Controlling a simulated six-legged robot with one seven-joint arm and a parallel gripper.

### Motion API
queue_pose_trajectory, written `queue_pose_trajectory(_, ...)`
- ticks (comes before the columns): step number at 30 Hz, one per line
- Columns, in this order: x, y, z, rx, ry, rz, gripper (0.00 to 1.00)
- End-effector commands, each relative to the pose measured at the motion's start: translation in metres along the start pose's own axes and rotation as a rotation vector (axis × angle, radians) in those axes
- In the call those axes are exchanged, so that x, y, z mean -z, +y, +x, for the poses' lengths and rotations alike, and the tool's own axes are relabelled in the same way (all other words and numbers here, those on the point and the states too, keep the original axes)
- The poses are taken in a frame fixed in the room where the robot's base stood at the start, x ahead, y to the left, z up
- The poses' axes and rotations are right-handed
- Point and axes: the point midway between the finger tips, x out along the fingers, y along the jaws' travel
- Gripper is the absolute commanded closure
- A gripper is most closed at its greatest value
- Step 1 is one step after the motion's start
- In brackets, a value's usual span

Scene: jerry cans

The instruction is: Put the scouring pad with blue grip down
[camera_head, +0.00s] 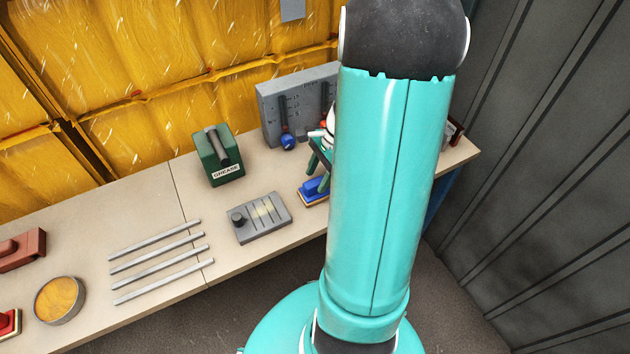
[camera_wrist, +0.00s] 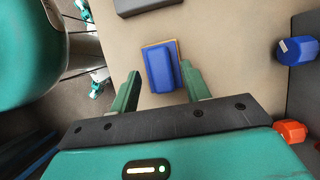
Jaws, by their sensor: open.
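The scouring pad with blue grip (camera_wrist: 160,68) lies on the workbench in the wrist view, its blue grip up and a thin tan edge showing. In the head view the pad (camera_head: 313,190) is on the bench just left of my arm, partly hidden by it. My gripper (camera_wrist: 163,88) is open. Its two green fingers are on either side of the pad's near end in the wrist view. I cannot tell whether either finger touches it. In the head view my arm covers most of my gripper.
A grey block with a knob (camera_head: 262,218) lies left of the pad. Several metal bars (camera_head: 158,260) and a round tin (camera_head: 60,300) lie farther left on the bench (camera_head: 150,205).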

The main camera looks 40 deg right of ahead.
Motion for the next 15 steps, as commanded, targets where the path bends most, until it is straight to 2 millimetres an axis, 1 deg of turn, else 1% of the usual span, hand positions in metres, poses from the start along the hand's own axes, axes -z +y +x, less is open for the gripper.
queue_pose_trajectory(1,0.000,-0.001,-0.013,0.005,0.004,-0.002,0.53)
queue_pose_trajectory(3,0.000,-0.001,-0.028,0.005,0.003,-0.001,0.53)
queue_pose_trajectory(9,0.000,-0.001,-0.069,0.004,0.003,-0.001,0.53)
queue_pose_trajectory(12,0.000,-0.001,-0.083,0.003,0.001,-0.001,0.53)
queue_pose_trajectory(15,0.000,-0.001,-0.091,0.002,0.001,0.000,0.53)
